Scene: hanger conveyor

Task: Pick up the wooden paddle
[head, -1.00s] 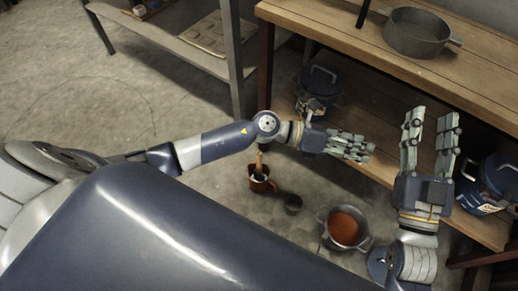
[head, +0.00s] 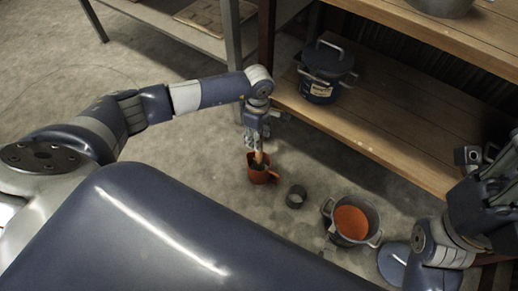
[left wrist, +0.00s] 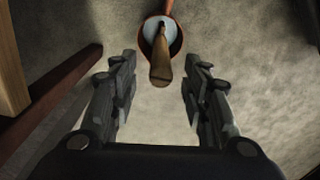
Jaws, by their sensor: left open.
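The wooden paddle (head: 258,158) stands in an orange-brown mug (head: 259,177) on the concrete floor, its handle sticking up above the rim. In the left wrist view its handle (left wrist: 161,67) points toward the camera, ahead of the gap between the fingers, and the mug (left wrist: 178,42) shows around its foot. My left gripper (head: 262,138) is just above the mug, pointing down. In the left wrist view its two fingers (left wrist: 158,90) are spread apart and empty. The paddle's lower end is hidden in the mug. My right gripper (head: 490,185) is at the right edge, partly cut off.
A small grey cup (head: 296,196) and a grey pot with orange-brown contents (head: 351,222) stand to the right of the mug. A blue lidded pot (head: 325,72) sits on the lower wooden shelf (head: 375,125). A table leg (head: 266,35) is behind my left arm.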

